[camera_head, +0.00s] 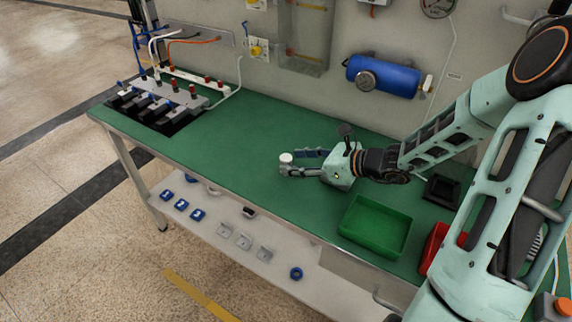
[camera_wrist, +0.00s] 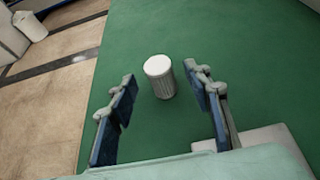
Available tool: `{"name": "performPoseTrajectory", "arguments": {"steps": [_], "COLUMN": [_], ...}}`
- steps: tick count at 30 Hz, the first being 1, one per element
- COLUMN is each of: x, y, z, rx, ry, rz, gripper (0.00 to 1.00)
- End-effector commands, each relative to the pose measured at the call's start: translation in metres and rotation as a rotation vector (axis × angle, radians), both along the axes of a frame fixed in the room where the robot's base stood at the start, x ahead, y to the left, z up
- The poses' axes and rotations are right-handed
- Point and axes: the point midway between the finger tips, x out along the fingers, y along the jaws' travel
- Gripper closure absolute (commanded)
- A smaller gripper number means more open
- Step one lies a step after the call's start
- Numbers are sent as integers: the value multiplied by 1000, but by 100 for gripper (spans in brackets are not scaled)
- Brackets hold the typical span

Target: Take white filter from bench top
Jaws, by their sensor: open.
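The white filter (camera_wrist: 160,77) is a short ribbed cylinder with a smooth white top, standing upright on the green bench top (camera_head: 235,145). In the head view the filter (camera_head: 286,158) shows at the tips of my gripper (camera_head: 297,163), partly hidden by a finger. In the wrist view my gripper (camera_wrist: 160,100) is open, its two blue-padded fingers to the left and right of the filter with clear gaps. The filter lies between and slightly beyond the fingertips, and no contact shows.
A green tray (camera_head: 345,228) and a red bin (camera_head: 433,248) are on the bench at the right. A grey fixture with cables (camera_head: 160,102) stands at the far left. A blue cylinder (camera_head: 385,76) hangs on the back wall. The bench between fixture and gripper is clear.

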Motion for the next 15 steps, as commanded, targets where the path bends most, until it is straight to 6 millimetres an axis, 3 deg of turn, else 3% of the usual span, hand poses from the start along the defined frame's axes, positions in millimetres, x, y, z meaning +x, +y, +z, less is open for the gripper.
{"name": "performPoseTrajectory", "arguments": {"steps": [6, 15], "x": [16, 19], "y": [25, 28], "z": [-12, -15], "rx": [1, -2], "ry": [0, -1], "rz": [2, 1], "gripper": [55, 55]}}
